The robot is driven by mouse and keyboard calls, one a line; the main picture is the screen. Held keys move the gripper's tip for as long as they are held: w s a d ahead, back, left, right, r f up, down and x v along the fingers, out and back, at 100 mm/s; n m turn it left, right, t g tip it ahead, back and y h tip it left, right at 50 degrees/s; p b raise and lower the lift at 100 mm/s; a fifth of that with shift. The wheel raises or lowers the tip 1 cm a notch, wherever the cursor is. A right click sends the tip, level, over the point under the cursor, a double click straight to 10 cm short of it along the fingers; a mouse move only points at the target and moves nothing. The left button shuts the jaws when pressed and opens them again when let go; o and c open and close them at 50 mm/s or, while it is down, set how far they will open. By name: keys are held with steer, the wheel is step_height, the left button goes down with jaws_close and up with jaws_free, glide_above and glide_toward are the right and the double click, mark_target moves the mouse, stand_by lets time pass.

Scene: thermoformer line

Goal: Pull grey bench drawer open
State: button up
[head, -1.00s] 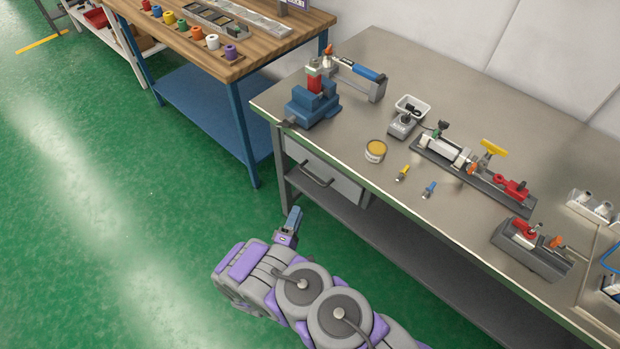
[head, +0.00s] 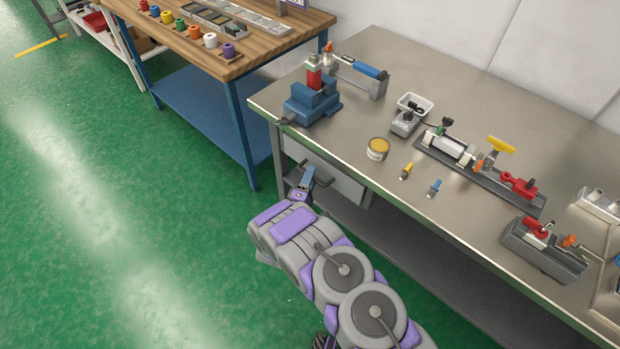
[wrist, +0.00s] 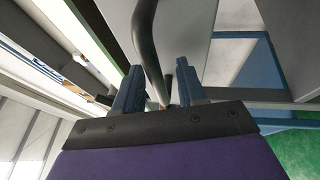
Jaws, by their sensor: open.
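The grey drawer (head: 338,184) hangs under the left end of the metal bench (head: 375,165) and appears closed. Its dark bar handle runs across the front and is partly hidden by my gripper in the head view. My gripper (head: 309,172) is at the drawer front, by the handle. In the wrist view, the handle (wrist: 146,45) reaches down to the space between the two blue fingers of my gripper (wrist: 157,88). The fingers are apart, with the bar between or just beyond their tips. I cannot tell whether they touch it.
A blue vise (head: 312,104), a yellow tin (head: 378,149) and toggle clamps (head: 480,170) stand on the bench top. A wooden-topped table (head: 262,55) with blue legs stands to the left. The green floor (head: 130,220) in front of the drawer is clear.

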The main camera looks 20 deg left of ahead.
steer(key=shift+c, duration=0.5)
jaws_close()
